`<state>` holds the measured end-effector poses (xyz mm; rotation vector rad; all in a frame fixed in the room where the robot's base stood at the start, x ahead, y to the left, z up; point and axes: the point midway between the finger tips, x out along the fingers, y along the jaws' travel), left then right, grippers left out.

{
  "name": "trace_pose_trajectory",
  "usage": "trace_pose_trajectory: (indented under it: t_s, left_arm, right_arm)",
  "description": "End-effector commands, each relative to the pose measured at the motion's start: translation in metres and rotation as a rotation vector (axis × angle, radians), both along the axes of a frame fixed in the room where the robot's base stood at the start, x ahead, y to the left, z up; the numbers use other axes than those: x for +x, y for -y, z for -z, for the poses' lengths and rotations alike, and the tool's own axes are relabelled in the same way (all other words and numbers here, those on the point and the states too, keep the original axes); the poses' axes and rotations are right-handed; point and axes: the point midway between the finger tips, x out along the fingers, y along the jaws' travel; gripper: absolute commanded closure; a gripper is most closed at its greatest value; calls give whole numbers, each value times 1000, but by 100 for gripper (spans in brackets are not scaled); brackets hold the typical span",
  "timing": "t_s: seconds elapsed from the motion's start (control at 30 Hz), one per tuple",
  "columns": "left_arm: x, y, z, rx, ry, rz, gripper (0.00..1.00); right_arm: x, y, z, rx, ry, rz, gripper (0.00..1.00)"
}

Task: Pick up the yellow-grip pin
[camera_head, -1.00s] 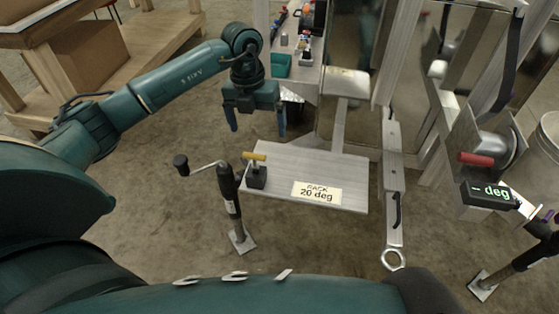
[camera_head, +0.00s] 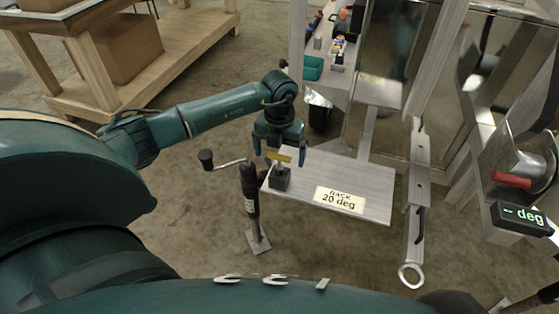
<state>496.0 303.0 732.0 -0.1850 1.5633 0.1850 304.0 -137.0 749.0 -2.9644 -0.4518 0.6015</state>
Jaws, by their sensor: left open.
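The yellow-grip pin (camera_head: 279,157) stands upright in a small black block (camera_head: 280,178) at the left end of the grey rack plate (camera_head: 370,192). My left gripper (camera_head: 279,155) is open over the pin, with one finger on each side of the yellow grip in the picture. The two fingers look apart from the grip; I cannot tell how deep they reach around it. My right gripper is not in view.
A crank jack (camera_head: 251,190) with a black knob stands just left of the plate. A "RACK 20 deg" label (camera_head: 340,199) lies on the plate. A bar with a ring end (camera_head: 417,200) is to the right. A wooden bench (camera_head: 150,75) is at back left.

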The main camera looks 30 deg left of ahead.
Motion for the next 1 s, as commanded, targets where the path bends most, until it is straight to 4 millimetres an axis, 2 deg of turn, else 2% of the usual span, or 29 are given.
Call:
trace_pose_trajectory:
  t_s: [0.1,0.37,0.9,1.0]
  left_arm:
    - [0,0,16,-1,1,-2,4]
    - [1,0,18,-1,3,-2,5]
    - [1,0,18,-1,3,-1,49]
    - [1,0,17,-1,3,-2,53]
  right_arm:
    - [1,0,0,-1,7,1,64]
    - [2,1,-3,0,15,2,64]
    - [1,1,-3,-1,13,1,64]
    - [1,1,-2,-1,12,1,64]
